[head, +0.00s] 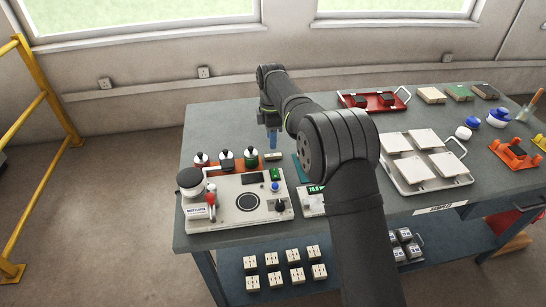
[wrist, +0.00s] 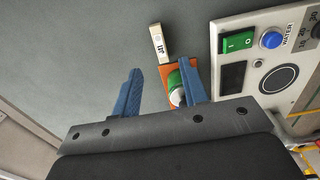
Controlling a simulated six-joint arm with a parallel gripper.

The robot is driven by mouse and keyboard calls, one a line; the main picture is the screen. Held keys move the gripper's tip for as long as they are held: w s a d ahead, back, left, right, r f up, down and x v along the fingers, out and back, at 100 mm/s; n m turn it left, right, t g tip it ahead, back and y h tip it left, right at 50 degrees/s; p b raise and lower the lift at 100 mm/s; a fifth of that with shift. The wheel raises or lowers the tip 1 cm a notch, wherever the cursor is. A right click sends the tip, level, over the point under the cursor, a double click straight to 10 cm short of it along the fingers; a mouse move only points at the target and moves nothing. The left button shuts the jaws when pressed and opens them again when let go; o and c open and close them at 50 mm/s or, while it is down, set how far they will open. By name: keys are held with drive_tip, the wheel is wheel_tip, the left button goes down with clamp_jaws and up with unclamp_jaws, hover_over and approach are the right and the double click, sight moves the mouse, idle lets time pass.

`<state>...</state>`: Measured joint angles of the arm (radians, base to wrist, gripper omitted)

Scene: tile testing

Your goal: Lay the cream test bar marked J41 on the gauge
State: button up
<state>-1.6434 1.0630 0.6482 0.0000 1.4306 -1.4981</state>
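A small cream bar (wrist: 160,42) with a dark marking lies flat on the bench; the marking is too small to read surely. In the head view the bar (head: 274,156) lies just right of the bottle tray, below my gripper. My gripper (wrist: 162,88) is open and empty, its blue fingers spread; in the head view the fingers (head: 272,138) point down above the bench. A device with a green readout (head: 316,190), possibly the gauge, stands right of the white machine, partly hidden by my arm.
The white machine (head: 232,212) has a round plate, switch and knobs. An orange tray (wrist: 167,70) holds bottles with green, red and black parts, close to my right finger. A red tray (head: 352,100) and a tray of white tiles (head: 400,187) stand right.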

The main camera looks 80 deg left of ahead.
sight(272, 155)
drive_tip(key=shift+f, duration=3.35)
clamp_jaws()
